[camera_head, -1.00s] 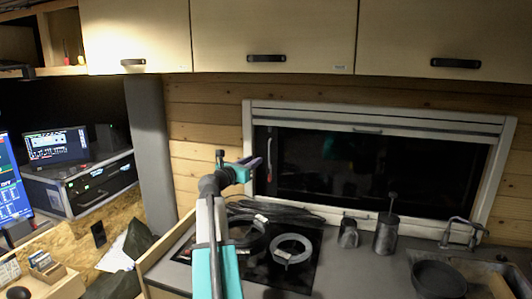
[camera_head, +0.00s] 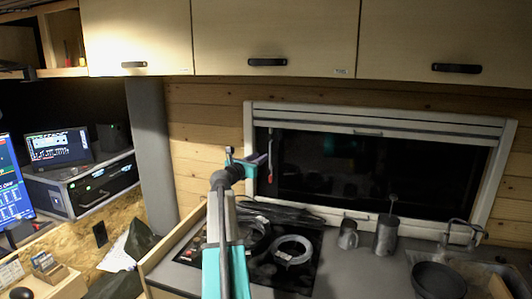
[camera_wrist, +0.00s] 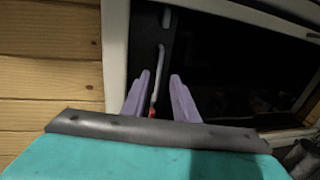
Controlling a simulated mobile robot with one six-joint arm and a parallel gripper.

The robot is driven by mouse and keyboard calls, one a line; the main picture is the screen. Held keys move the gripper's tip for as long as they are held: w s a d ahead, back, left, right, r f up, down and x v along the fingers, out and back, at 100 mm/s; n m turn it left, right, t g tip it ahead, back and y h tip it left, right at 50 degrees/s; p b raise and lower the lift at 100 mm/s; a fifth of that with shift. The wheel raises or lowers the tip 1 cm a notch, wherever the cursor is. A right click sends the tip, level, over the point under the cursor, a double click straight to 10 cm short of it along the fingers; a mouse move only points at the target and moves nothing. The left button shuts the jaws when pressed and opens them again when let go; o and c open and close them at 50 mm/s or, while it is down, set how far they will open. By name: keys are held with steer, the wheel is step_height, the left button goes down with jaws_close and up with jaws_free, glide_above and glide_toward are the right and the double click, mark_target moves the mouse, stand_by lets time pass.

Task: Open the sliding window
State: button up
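The sliding window (camera_head: 375,168) is a dark pane in a white frame on the wood wall. A slim pale upright handle with a red lower end is at its left side in the head view (camera_head: 270,150), and the handle also shows in the wrist view (camera_wrist: 157,75). My gripper (camera_head: 247,160) is in front of the window's left edge. In the wrist view its two purple fingers (camera_wrist: 159,82) are apart, with the handle seen between them. I cannot tell how deep the handle sits between the fingers; no contact is visible.
A faucet (camera_head: 462,232) stands at right. Wooden cabinets (camera_head: 270,35) hang above. Equipment and screens are at left.

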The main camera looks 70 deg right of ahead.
mark_target(270, 151)
steer(key=shift+s+d+p, duration=0.2)
steer(key=shift+d+p, duration=0.1)
steer(key=shift+d, duration=0.9)
steer(key=shift+s+d+p, duration=0.15)
steer(key=shift+d+p, duration=0.2)
steer(key=shift+d, duration=0.9)
steer(key=shift+s+d+p, duration=0.2)
steer(key=shift+d+p, duration=0.1)
steer(key=shift+d, duration=0.9)
jaws_close()
steer(key=shift+a+f, duration=0.1)
steer(key=shift+a, duration=0.1)
steer(key=shift+d, duration=0.15)
